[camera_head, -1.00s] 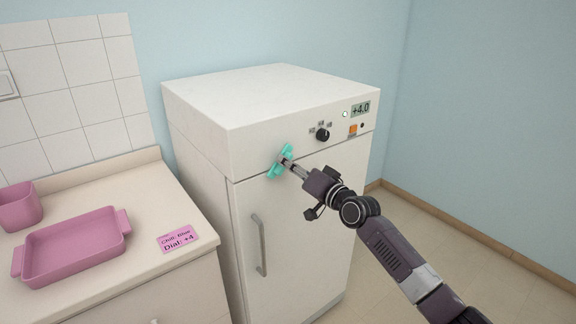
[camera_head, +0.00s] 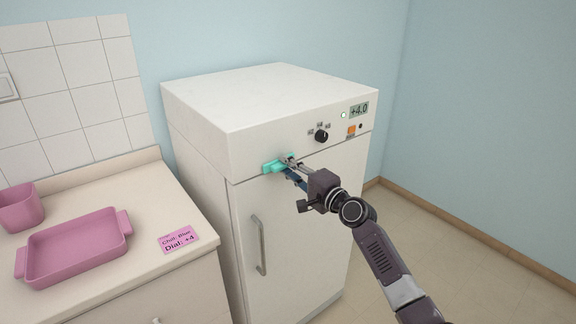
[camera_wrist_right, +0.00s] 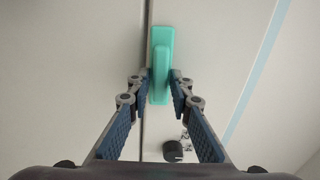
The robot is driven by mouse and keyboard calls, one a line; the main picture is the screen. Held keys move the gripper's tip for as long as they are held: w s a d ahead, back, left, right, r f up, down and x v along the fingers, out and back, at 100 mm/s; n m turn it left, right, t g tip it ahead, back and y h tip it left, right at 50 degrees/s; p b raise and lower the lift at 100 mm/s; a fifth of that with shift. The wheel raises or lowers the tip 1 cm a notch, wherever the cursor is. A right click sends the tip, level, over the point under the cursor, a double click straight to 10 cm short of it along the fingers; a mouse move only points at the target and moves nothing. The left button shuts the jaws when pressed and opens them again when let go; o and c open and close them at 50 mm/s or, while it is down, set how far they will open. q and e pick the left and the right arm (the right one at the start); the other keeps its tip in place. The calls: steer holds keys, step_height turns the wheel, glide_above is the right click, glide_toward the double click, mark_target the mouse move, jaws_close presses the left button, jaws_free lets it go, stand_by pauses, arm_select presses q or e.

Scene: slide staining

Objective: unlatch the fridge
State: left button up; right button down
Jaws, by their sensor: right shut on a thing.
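The white fridge (camera_head: 290,245) stands against the wall, its door closed. A teal latch (camera_head: 272,167) sits at the seam between the door and the top panel. It lies level, along the seam. My right gripper (camera_head: 287,163) is shut on the latch. In the right wrist view the latch (camera_wrist_right: 161,45) runs parallel to the dark seam, and the right gripper's fingertips (camera_wrist_right: 163,80) close on its raised grip from both sides. The grey door handle (camera_head: 260,245) is below, untouched. My left gripper is not in view.
The top panel has a black dial (camera_head: 321,136), an orange switch (camera_head: 351,130) and a display (camera_head: 359,109) reading +4.0. On the counter (camera_head: 120,285) at left are a pink tray (camera_head: 75,260), a pink cup (camera_head: 18,208) and a pink card (camera_head: 176,240). The floor at right is clear.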

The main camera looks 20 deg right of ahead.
steer(key=shift+f+m, duration=0.1)
steer(key=shift+m, duration=0.2)
steer(key=shift+s, duration=0.1)
steer(key=c, duration=1.9)
jaws_free()
steer(key=shift+c, duration=0.2)
steer(key=v, duration=1.2)
